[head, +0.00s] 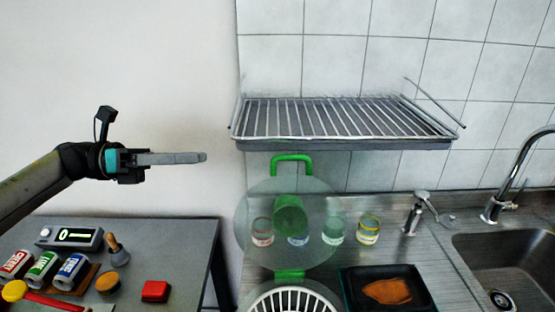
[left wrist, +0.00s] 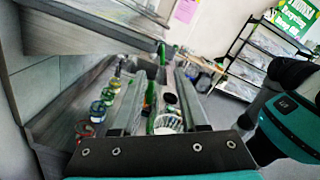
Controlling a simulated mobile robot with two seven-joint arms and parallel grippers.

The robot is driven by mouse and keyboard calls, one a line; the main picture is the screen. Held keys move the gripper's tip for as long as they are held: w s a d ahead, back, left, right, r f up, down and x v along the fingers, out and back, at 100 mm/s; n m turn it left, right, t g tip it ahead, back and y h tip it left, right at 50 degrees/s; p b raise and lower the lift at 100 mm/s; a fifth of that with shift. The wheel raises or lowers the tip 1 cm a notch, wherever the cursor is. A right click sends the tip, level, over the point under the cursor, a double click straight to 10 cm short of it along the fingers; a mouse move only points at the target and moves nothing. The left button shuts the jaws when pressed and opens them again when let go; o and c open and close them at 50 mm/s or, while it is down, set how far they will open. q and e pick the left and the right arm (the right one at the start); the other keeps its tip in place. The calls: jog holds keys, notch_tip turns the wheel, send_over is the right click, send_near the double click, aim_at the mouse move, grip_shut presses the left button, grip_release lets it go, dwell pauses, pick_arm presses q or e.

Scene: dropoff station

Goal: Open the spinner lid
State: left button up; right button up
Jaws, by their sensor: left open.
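The spinner lid (head: 262,235) is a clear round disc with a green knob (head: 290,215) in its middle and a green loop handle (head: 291,160) at its top. It stands raised, roughly upright, above the white slotted spinner basket (head: 292,300), with a green hinge piece (head: 289,275) at its lower edge. My left gripper (head: 204,157) points right, apart from the lid, left of the handle and at about its height. In the left wrist view its fingers (left wrist: 160,72) are spread and empty. Green lid parts (left wrist: 150,98) and the basket (left wrist: 168,124) show beyond them. My right gripper is out of view.
A wire dish rack (head: 345,120) hangs above the counter. Several jars (head: 369,230) stand behind the lid, with a black tray (head: 388,290) and a sink (head: 510,265) to the right. A grey table (head: 180,240) at left holds cans and tools.

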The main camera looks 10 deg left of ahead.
pick_arm(q)
jog(key=p+x, duration=0.1)
jog(key=x, duration=0.4)
jog(key=p+x, duration=0.1)
jog(key=x, duration=0.3)
jog(key=p+x, duration=0.2)
jog(key=x, duration=0.3)
jog(key=shift+s+d+f, duration=0.1)
jog(key=shift+s+d, duration=0.15)
jog(key=shift+d, duration=0.1)
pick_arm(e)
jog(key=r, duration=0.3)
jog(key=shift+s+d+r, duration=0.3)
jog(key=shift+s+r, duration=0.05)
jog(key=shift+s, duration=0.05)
pick_arm(q)
grip_shut()
